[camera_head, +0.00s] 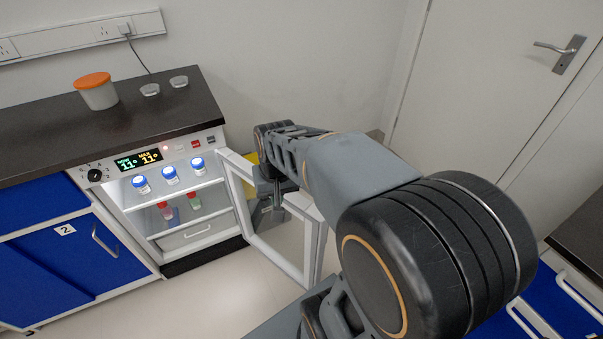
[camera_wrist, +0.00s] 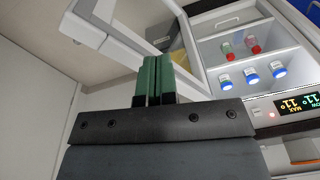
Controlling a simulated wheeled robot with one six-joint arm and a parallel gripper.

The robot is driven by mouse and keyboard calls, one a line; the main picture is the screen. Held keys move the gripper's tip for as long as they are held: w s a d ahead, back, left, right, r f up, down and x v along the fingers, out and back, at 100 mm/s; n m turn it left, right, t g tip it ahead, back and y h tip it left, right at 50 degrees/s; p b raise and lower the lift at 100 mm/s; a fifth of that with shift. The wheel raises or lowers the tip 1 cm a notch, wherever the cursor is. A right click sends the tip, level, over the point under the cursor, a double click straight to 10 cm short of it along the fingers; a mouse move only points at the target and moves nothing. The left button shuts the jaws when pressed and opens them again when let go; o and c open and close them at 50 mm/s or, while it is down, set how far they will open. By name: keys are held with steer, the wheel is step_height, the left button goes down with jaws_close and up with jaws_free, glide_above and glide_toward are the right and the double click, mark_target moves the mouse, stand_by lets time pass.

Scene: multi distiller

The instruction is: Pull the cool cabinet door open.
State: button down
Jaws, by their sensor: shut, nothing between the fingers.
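The cool cabinet (camera_head: 190,228) stands under the dark counter at left, its lit inside in plain view. Its white-framed glass door (camera_head: 272,258) stands swung well open, out toward the right. In the wrist view, the door frame (camera_wrist: 128,42) runs diagonally across the top, beyond the fingertips. My gripper (camera_wrist: 154,60) is shut and empty, its green fingers together. In the head view, it is partly hidden by the arm and overlaps the door; whether it touches the door I cannot tell.
A white tub with an orange lid (camera_head: 96,91) is on the counter (camera_head: 150,117). Blue drawers (camera_head: 75,262) are left of the cabinet. The floor (camera_head: 215,300) in front is clear.

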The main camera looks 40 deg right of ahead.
steer(key=w+d+m+g+y+p, duration=0.1)
steer(key=w+d+m+y+p, duration=0.15)
steer(key=d+m+p, duration=0.55)
steer(key=w+d+m+g+y+p, duration=0.1)
steer(key=w+d+m+g+p, duration=0.2)
steer(key=d, duration=0.8)
steer(key=s+a+f+t+p, duration=0.1)
steer(key=a+f, duration=0.5)
steer(key=f, duration=0.2)
steer(key=shift+s+a+f, duration=0.15)
steer(key=shift+a+f, duration=0.1)
steer(key=shift+f, duration=0.15)
steer(key=shift+y, duration=0.25)
